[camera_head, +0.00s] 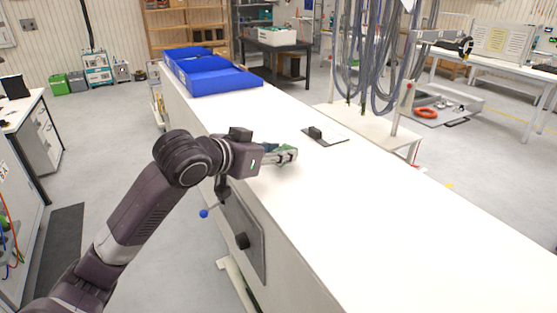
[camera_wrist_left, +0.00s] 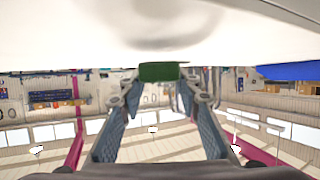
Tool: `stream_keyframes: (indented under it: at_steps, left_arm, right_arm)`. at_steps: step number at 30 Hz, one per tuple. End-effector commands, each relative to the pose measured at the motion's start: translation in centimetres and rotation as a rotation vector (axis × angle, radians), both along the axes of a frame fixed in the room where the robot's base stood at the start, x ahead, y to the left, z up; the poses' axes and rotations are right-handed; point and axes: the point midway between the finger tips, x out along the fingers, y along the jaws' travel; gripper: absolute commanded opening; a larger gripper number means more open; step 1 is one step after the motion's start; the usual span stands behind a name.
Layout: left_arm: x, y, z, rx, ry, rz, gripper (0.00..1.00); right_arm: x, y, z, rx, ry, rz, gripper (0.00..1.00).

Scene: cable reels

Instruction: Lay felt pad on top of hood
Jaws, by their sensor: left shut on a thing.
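My left gripper (camera_head: 292,154) is shut on a small dark green felt pad, seen between its fingertips in the left wrist view (camera_wrist_left: 159,71). In the head view the gripper mostly hides the pad. The long white top (camera_head: 350,215), which I take to be the hood, stretches from the blue bins to the lower right. The gripper is over its left edge, pointing right. In the wrist view the white surface (camera_wrist_left: 100,30) fills the upper part, right beside the pad. I cannot tell whether the pad touches it. My right gripper is not in view.
Blue bins (camera_head: 215,78) stand at the far end of the white top. A dark clipboard-like plate (camera_head: 325,137) lies near its right edge. The top's lower right is clear.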

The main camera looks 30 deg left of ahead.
Motion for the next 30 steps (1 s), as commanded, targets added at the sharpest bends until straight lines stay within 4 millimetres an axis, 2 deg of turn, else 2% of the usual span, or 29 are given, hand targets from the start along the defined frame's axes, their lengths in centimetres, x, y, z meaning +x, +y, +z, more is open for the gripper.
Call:
stream_keyframes:
  at_steps: [1,5,16,17,21,30]
  left_arm:
    - [0.0,0.0,-0.9,-0.002,0.005,0.001,0.18]
    - [0.0,0.0,-2.0,-0.002,0.002,0.001,0.18]
    - [0.0,0.0,-2.4,0.001,0.001,0.001,0.18]
    - [0.0,0.0,-2.4,0.001,0.001,0.001,0.33]
    - [0.0,0.0,-2.3,0.001,0.001,0.001,0.48]
    - [0.0,0.1,-2.1,0.0,0.0,0.001,0.48]
  right_arm:
    - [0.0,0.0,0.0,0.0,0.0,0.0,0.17]
    - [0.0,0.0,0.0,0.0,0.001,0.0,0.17]
    - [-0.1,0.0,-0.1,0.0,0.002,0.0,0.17]
    - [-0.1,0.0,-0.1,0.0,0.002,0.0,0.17]
    - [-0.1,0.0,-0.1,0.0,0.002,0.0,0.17]
    - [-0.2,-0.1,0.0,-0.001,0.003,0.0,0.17]
